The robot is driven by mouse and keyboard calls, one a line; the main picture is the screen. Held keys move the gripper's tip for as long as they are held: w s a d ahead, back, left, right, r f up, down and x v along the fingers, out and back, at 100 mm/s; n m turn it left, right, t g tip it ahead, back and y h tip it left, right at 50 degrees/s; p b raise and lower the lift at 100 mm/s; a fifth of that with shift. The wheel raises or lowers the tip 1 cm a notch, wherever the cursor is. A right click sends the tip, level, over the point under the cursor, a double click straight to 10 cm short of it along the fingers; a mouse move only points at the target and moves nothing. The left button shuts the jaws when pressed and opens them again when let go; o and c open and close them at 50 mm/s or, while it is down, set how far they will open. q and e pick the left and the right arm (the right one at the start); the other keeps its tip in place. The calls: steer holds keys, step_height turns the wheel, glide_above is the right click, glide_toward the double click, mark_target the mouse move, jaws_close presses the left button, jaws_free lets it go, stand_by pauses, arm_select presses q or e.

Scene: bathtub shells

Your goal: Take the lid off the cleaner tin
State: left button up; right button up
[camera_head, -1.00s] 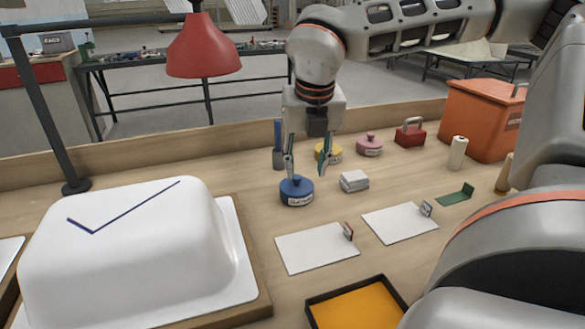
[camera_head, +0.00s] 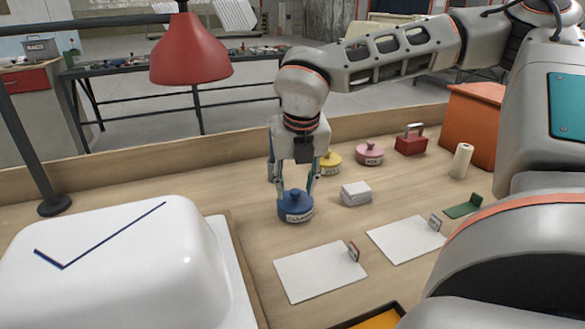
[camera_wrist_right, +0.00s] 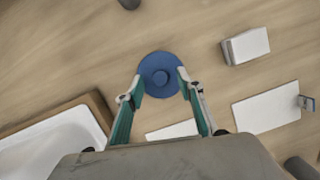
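The blue tin (camera_head: 296,213) with a white front label, too blurred to read surely, stands upright on the workbench. Its blue lid has a round knob, and the lid is on. In the right wrist view the blue lid (camera_wrist_right: 160,65) shows from above, knob in the middle. My right gripper (camera_head: 296,188) points down over the tin, fingers apart, one on each side of the knob. In the right wrist view the fingertips of the right gripper (camera_wrist_right: 162,77) overlap the lid's outer part; contact cannot be told. My left gripper is not in view.
Yellow (camera_head: 330,164) and pink (camera_head: 369,153) tins stand behind. A pale block stack (camera_head: 356,194) is close right of the blue tin. White sheets (camera_head: 320,272) lie in front. A white tub shell (camera_head: 120,260) and red lamp (camera_head: 190,52) are left.

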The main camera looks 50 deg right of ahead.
steer(key=shift+x, duration=0.8)
steer(key=shift+r, duration=0.1)
steer(key=shift+c, duration=0.3)
jaws_close()
